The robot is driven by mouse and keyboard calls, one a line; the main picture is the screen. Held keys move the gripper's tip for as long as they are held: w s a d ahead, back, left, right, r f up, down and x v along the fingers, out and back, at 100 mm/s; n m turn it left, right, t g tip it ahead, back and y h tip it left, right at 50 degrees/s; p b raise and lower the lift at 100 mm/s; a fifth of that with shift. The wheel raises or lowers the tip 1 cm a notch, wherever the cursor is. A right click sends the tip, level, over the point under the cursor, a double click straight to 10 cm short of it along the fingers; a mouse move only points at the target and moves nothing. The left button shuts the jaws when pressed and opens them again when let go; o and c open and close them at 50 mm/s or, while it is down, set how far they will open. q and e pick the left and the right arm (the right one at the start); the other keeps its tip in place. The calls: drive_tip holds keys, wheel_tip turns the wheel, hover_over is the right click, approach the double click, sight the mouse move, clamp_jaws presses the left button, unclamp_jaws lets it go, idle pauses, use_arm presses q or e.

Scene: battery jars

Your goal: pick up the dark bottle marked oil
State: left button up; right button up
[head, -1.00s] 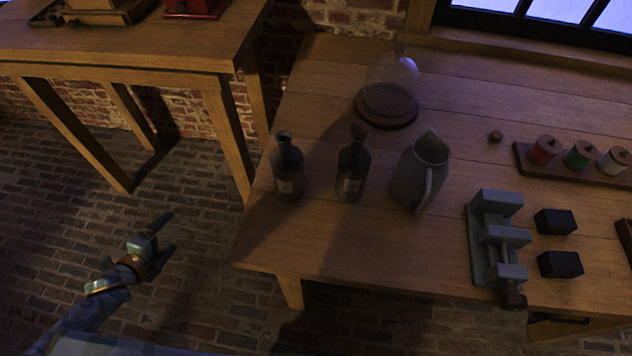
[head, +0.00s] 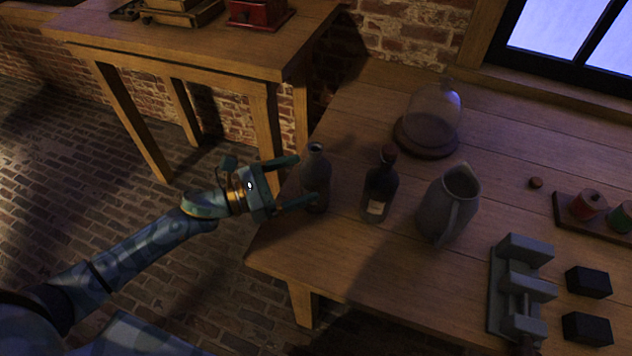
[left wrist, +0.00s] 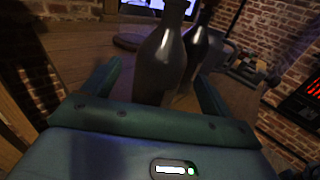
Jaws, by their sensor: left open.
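Two dark bottles stand upright near the left end of the workbench. The left bottle (head: 315,170) has an open neck, and its label is hidden behind a finger. The right bottle (head: 380,188) has a stopper and a pale label too small to read, so I cannot tell which is marked oil. My left gripper (head: 307,180) is open at the left bottle, one finger on its far side and one across its near side. In the left wrist view the left bottle (left wrist: 160,65) shows between the open fingers, with the right bottle (left wrist: 199,45) close behind. My right gripper is not in view.
A grey jug (head: 447,205) stands right of the bottles, and a glass dome (head: 434,112) on a dark base stands behind them. A grey vise (head: 522,285) and black blocks (head: 588,282) are at right. Another table (head: 200,50) stands at back left.

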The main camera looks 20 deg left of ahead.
sight(324, 163)
use_arm(q)
drive_tip(key=x, duration=0.6)
drive_tip(key=shift+w+d, duration=0.15)
drive_tip(key=shift+w, duration=0.05)
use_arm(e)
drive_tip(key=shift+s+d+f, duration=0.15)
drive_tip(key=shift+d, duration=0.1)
use_arm(q)
drive_tip(key=c, duration=1.3)
drive_tip(key=shift+r+p, duration=0.4)
drive_tip(key=shift+r, duration=0.8)
drive_tip(key=s+d+r+p, duration=0.1)
drive_tip(key=s+r+p, duration=0.5)
drive_tip(key=s+r, duration=0.4)
drive_tip(key=shift+s+r, duration=0.3)
drive_tip(key=shift+s, duration=1.7)
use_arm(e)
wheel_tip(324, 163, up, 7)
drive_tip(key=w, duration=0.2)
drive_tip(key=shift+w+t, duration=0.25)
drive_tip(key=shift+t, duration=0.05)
